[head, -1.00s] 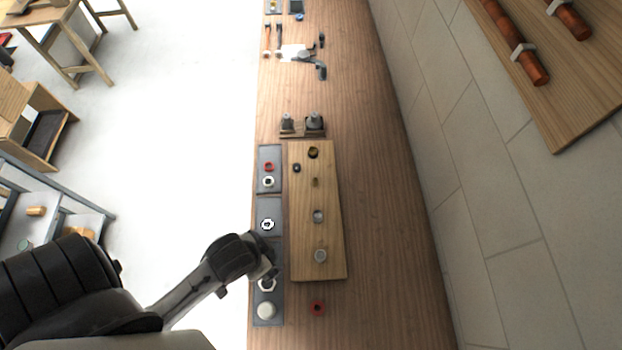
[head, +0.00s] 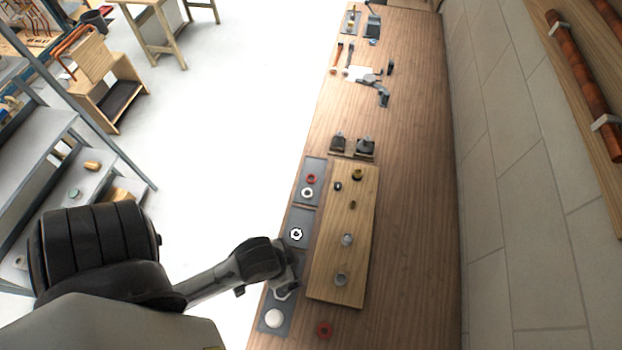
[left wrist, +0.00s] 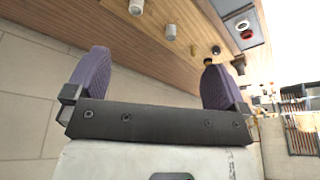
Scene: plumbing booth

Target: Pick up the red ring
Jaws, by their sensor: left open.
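One red ring (head: 311,179) lies on a dark mat at the left edge of the bench, just beyond a white ring (head: 307,192). A second red ring (head: 324,330) lies on bare wood at the near end, below the board. My left gripper (head: 287,277) is over the near mats, left of the board and between the two red rings, touching neither. In the left wrist view its two purple-padded fingers (left wrist: 157,78) are wide apart with nothing between them. A red ring also shows there on a mat at upper right (left wrist: 243,25). My right gripper is out of view.
A wooden board (head: 327,270) with several small fittings lies right of the mats. A white cap (head: 274,318) is on the nearest mat. Dark fittings (head: 366,145) stand beyond the board. The bench's right side is clear up to the tiled wall (head: 530,200).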

